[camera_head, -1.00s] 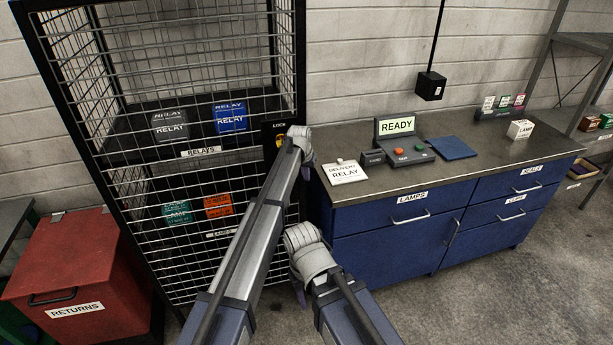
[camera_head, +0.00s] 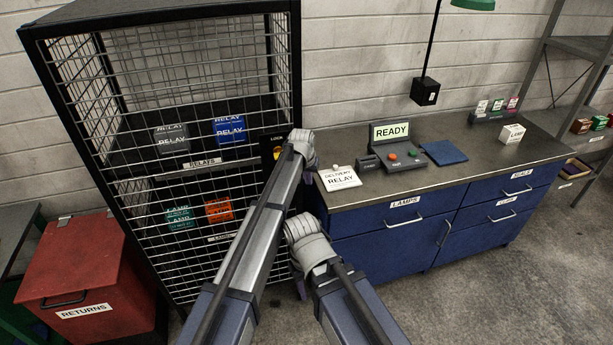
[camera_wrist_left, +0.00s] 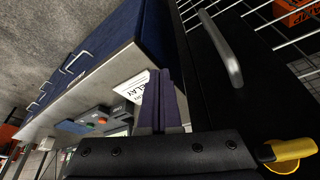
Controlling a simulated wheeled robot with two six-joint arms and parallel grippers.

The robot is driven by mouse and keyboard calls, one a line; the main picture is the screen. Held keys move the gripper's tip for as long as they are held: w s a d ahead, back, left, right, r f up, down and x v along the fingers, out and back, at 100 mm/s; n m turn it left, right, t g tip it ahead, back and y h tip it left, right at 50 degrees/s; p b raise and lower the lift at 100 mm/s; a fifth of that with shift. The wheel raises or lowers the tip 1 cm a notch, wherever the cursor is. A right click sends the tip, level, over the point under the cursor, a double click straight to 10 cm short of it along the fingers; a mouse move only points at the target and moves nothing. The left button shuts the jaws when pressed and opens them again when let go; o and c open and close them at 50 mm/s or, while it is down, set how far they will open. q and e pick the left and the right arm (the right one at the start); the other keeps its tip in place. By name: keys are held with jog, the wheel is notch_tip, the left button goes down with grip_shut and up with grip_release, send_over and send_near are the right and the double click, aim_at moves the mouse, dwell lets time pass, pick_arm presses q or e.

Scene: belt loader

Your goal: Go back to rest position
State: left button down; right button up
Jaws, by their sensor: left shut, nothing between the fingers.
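My left gripper shows in the left wrist view (camera_wrist_left: 163,85) as two dark purple fingers pressed together, with nothing between them. In the head view my left arm reaches up to the cage's lock side, and its wrist hides most of the fingers. My right arm comes in from the bottom, lower and beside it; its wrist hides most of the right gripper (camera_head: 301,288), so its jaws cannot be made out. The wire cage (camera_head: 170,85) stands in front of my left arm. Its lock shows a yellow knob (camera_wrist_left: 291,149) in the left wrist view, beside my gripper's body.
The blue counter (camera_head: 395,240) stands right of my arms, carrying a console (camera_head: 391,153) reading READY and a DELIVERY RELAY card (camera_head: 340,178). A red RETURNS bin (camera_head: 88,265) stands at left. Floor is open at lower right.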

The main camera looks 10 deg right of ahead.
pick_arm(q)
jog(key=shift+s+r, duration=0.2)
jog(key=shift+r, duration=0.25)
pick_arm(e)
jog(key=shift+r, duration=0.5)
pick_arm(q)
jog(key=s+a+f+n+g+y, duration=0.1)
jog(key=s+a+n+g, duration=0.1)
jog(key=s+a, duration=1.3)
jog(key=s+a+n+g, duration=0.1)
jog(key=s+a+n, duration=0.1)
jog(key=s+a, duration=1.3)
jog(key=s+d+f+m+b, duration=0.2)
jog(key=s+d+f+b, duration=0.1)
jog(key=s+d, duration=0.2)
jog(key=s+d+f+m+g+y+b, duration=0.1)
jog(key=s+d+f+m+b, duration=0.1)
jog(key=d, duration=0.7)
notch_tip(320, 180, down, 2)
jog(key=s+b, duration=0.1)
jog(key=s, duration=0.1)
jog(key=shift+s+d+f+y+b, duration=0.15)
jog(key=shift+s+d+y+b, duration=0.15)
jog(key=shift+s+d+b, duration=0.1)
pick_arm(e)
notch_tip(320, 180, down, 7)
pick_arm(q)
jog(key=shift+w, duration=0.1)
